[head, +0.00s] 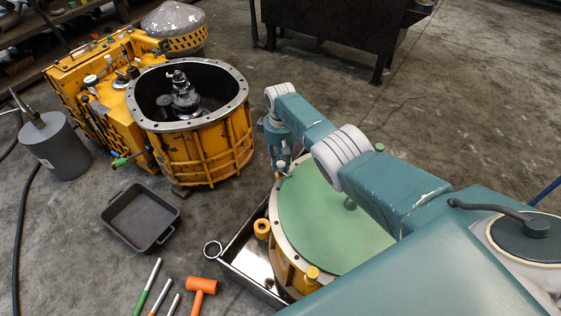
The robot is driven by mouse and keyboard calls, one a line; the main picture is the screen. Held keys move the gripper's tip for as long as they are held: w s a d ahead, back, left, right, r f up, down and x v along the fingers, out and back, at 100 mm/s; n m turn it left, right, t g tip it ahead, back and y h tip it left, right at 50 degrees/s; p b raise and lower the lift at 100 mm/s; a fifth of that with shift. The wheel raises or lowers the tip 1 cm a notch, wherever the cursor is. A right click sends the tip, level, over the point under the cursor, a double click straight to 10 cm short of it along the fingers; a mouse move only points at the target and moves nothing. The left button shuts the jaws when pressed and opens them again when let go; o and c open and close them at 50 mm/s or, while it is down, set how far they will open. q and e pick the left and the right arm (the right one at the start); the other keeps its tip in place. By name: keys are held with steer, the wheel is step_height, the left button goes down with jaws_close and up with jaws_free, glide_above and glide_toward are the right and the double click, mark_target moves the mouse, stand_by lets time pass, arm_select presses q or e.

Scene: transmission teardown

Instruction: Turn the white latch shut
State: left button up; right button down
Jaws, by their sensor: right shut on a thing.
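My right arm comes in from the lower right and reaches over the round green cover (322,215). My right gripper (283,168) points down at the cover's far left edge. It is shut on a small pale piece there, which looks like the white latch; the fingers hide most of it, so I cannot tell its angle. The cover lies on a yellow ring housing (288,272), partly hidden by my arm. My left gripper is not in view.
The housing stands in a metal tray (238,262). A large open yellow transmission case (200,150) stands behind on the left. A black pan (140,217), a grey can (58,150), an orange mallet (202,288) and several rods lie around. A dark bench (335,30) is at the back.

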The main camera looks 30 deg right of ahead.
mark_target(280, 163)
steer(key=shift+w+r+n, duration=0.15)
steer(key=shift+n, duration=0.65)
steer(key=c, duration=1.5)
jaws_free()
steer(key=shift+c, duration=0.2)
steer(key=shift+o, duration=0.7)
step_height(280, 163, up, 12)
